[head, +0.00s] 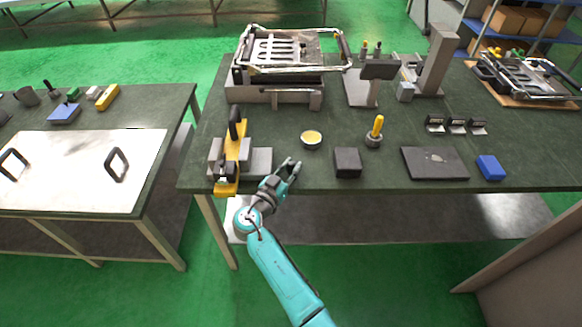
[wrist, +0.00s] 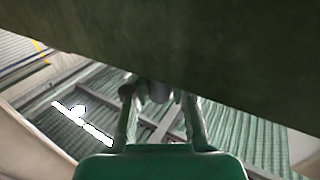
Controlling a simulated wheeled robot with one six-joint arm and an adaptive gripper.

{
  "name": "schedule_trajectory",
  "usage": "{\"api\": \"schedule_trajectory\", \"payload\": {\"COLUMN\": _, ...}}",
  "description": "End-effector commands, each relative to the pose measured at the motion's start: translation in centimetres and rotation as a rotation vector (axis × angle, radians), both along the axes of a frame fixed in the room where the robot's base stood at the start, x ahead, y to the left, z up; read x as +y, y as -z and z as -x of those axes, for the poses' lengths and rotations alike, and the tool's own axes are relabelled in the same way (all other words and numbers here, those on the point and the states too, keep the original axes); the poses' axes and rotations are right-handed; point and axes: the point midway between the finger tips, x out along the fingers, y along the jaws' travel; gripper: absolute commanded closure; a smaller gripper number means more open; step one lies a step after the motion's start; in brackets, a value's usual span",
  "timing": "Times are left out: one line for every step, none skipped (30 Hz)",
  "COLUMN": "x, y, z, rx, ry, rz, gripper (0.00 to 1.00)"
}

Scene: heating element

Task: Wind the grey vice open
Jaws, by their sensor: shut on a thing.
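The grey vice (head: 259,162) sits at the front left corner of the dark green bench, a low set of grey blocks. My gripper (head: 290,166) is just right of the vice at the bench's front edge, pointing up and right. In the wrist view my gripper (wrist: 158,102) has its two fingers on either side of a small dark grey rounded part (wrist: 158,91). It is shut on this part. Whether the part is the vice's handle I cannot tell.
The bench edge (wrist: 190,60) fills the top of the wrist view, close to the fingers. A round yellow-topped tin (head: 311,139) and a black block (head: 347,162) stand to the right. A metal frame (head: 290,55) stands behind the vice.

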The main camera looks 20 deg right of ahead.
Motion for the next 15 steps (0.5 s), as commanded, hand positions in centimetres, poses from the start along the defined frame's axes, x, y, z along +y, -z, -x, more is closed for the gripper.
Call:
{"api": "schedule_trajectory", "payload": {"x": 0.0, "y": 0.0, "z": 0.0, "rx": 0.0, "ry": -0.006, "rz": 0.0, "gripper": 1.0}}
{"api": "schedule_trajectory", "payload": {"x": -0.1, "y": 0.0, "z": 0.0, "rx": 0.0, "ry": -0.01, "rz": 0.0, "gripper": 1.0}}
{"api": "schedule_trajectory", "payload": {"x": -0.1, "y": 0.0, "z": 0.1, "rx": 0.0, "ry": -0.018, "rz": 0.0, "gripper": 1.0}}
{"api": "schedule_trajectory", "payload": {"x": -0.1, "y": 0.0, "z": 0.1, "rx": 0.0, "ry": -0.026, "rz": 0.0, "gripper": 1.0}}
{"api": "schedule_trajectory", "payload": {"x": -0.2, "y": 0.0, "z": 0.1, "rx": -0.001, "ry": -0.036, "rz": -0.001, "gripper": 1.0}}
{"api": "schedule_trajectory", "payload": {"x": -0.2, "y": 0.0, "z": 0.2, "rx": -0.001, "ry": -0.051, "rz": -0.001, "gripper": 1.0}}
{"api": "schedule_trajectory", "payload": {"x": -0.3, "y": 0.0, "z": 0.3, "rx": -0.001, "ry": -0.065, "rz": -0.001, "gripper": 1.0}}
{"api": "schedule_trajectory", "payload": {"x": -0.4, "y": 0.1, "z": 0.3, "rx": 0.0, "ry": -0.08, "rz": -0.001, "gripper": 1.0}}
{"api": "schedule_trajectory", "payload": {"x": -0.5, "y": 0.0, "z": 0.4, "rx": -0.001, "ry": -0.102, "rz": -0.001, "gripper": 1.0}}
{"api": "schedule_trajectory", "payload": {"x": -0.6, "y": 0.0, "z": 0.4, "rx": 0.0, "ry": -0.122, "rz": 0.0, "gripper": 1.0}}
{"api": "schedule_trajectory", "payload": {"x": -0.7, "y": 0.1, "z": 0.5, "rx": 0.0, "ry": -0.142, "rz": 0.0, "gripper": 1.0}}
{"api": "schedule_trajectory", "payload": {"x": -0.8, "y": 0.0, "z": 0.6, "rx": -0.001, "ry": -0.172, "rz": -0.001, "gripper": 1.0}}
{"api": "schedule_trajectory", "payload": {"x": -0.9, "y": 0.1, "z": 0.7, "rx": 0.0, "ry": -0.197, "rz": 0.0, "gripper": 1.0}}
{"api": "schedule_trajectory", "payload": {"x": -1.1, "y": 0.0, "z": 0.7, "rx": -0.001, "ry": -0.221, "rz": 0.001, "gripper": 1.0}}
{"api": "schedule_trajectory", "payload": {"x": -1.3, "y": 0.1, "z": 0.8, "rx": -0.001, "ry": -0.255, "rz": -0.001, "gripper": 1.0}}
